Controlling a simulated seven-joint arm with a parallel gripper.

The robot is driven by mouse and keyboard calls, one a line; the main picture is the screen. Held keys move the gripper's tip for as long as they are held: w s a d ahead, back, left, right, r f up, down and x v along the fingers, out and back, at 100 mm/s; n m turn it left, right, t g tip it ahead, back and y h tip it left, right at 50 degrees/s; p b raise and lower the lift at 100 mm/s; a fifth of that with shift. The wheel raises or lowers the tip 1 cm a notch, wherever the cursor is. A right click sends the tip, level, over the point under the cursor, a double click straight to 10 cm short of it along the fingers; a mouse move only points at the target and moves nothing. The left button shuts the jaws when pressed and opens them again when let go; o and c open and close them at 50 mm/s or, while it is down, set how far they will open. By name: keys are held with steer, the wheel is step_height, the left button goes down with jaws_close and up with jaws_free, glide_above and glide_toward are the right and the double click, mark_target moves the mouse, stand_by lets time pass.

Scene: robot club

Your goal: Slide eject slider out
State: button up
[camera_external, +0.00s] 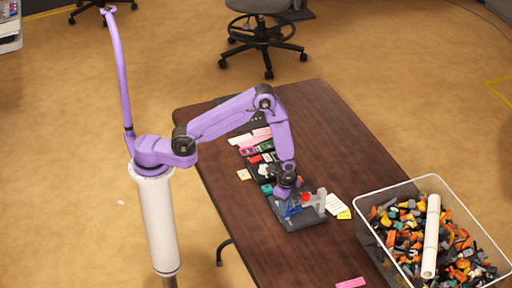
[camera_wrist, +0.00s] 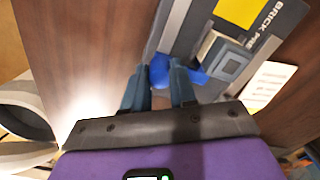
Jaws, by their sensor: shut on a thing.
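The brick press (camera_external: 303,223) is a dark grey unit on the brown table, with a red part (camera_external: 306,197) and grey upright parts on it. In the wrist view its grey face (camera_wrist: 282,24) carries a yellow label and partly cut-off lettering, "BRICK PRE". A blue part (camera_wrist: 158,72), which looks like the eject slider, sits at the press's near side; blue also shows in the external view (camera_external: 292,211). My gripper (camera_wrist: 160,68) is over the press, pointing down, its two blue-grey fingers shut on the blue knob. The fingers hide part of the slider.
A clear bin (camera_external: 365,238) of mixed bricks with a white roll on top stands at the right. Several small coloured items lie in a row behind the press. A white and yellow card (camera_external: 339,207) lies beside it. The table's left and front areas are mostly bare.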

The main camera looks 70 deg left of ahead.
steer(key=shift+a, duration=2.65)
steer(key=o, duration=0.6)
steer(key=shift+r, duration=3)
steer(key=shift+a+r, duration=0.1)
